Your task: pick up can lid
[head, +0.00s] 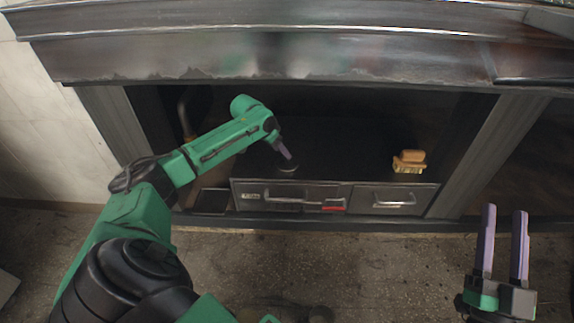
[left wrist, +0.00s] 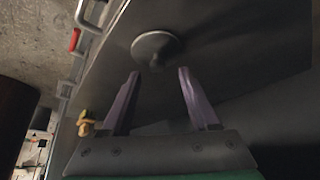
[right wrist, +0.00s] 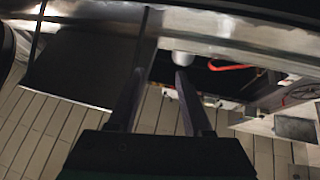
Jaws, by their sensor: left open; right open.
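The can lid (left wrist: 155,46) is a round grey disc with a small knob. It lies on the dark grill top, and its edge shows in the head view (head: 288,168). My left gripper (head: 287,155) is over the grill top right at the lid. In the left wrist view its two purple fingers (left wrist: 156,72) are open, with the lid just beyond their tips and nothing between them. My right gripper (head: 505,208) is open and empty at the right, over the floor in front of the grill. It also shows in the right wrist view (right wrist: 160,72).
A yellow and orange brush-like object (head: 408,162) sits at the right of the grill top. Drawers with metal handles (head: 390,203) and a red piece (head: 333,205) form the front. A metal hood (head: 280,55) hangs above. The dark surface between lid and brush is clear.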

